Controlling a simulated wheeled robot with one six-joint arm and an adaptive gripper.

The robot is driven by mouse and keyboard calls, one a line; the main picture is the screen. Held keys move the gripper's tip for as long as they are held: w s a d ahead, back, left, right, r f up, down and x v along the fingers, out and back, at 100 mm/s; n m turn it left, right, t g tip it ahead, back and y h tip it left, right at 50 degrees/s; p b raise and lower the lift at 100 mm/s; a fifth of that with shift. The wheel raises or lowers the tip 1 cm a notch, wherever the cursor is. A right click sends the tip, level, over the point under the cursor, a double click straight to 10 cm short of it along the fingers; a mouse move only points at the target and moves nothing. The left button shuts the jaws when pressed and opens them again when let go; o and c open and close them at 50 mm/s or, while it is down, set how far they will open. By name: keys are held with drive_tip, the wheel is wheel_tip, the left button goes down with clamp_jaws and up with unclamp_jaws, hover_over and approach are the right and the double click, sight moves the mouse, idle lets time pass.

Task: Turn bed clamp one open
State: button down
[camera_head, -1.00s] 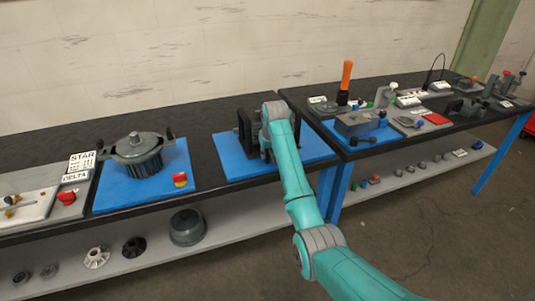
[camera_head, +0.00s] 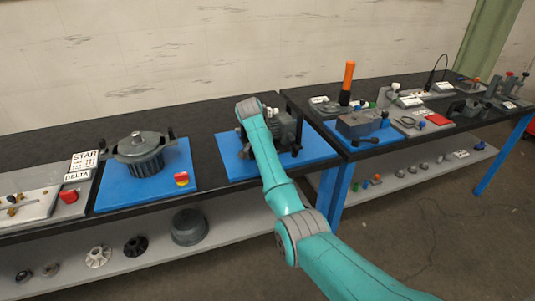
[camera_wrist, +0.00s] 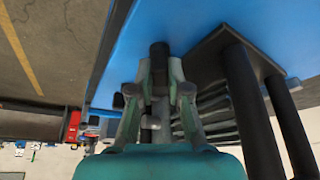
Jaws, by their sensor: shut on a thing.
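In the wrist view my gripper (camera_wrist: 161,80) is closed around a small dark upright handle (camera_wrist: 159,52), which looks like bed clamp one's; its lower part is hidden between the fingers. In the head view my arm covers the gripper and this handle. The grey finned motor (camera_head: 286,127) stands on the blue mat (camera_head: 236,172), right behind my wrist. A black-knobbed lever (camera_head: 296,150) shows at the motor's front right.
Two thick black posts (camera_wrist: 250,115) stand close to the right of my gripper in the wrist view. A pot-like housing (camera_head: 140,150) sits on another blue mat to the left.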

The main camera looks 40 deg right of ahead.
drive_tip(key=m+g, duration=0.1)
drive_tip(key=m, duration=0.3)
drive_tip(key=m+g, duration=0.1)
drive_tip(key=m, duration=0.1)
drive_tip(key=shift+w+m+g, duration=0.25)
drive_tip(key=shift+m+g, duration=0.05)
idle(0.5)
drive_tip(key=c, duration=1.1)
unclamp_jaws()
drive_tip(key=v, duration=1.2)
drive_tip(key=shift+w, duration=0.1)
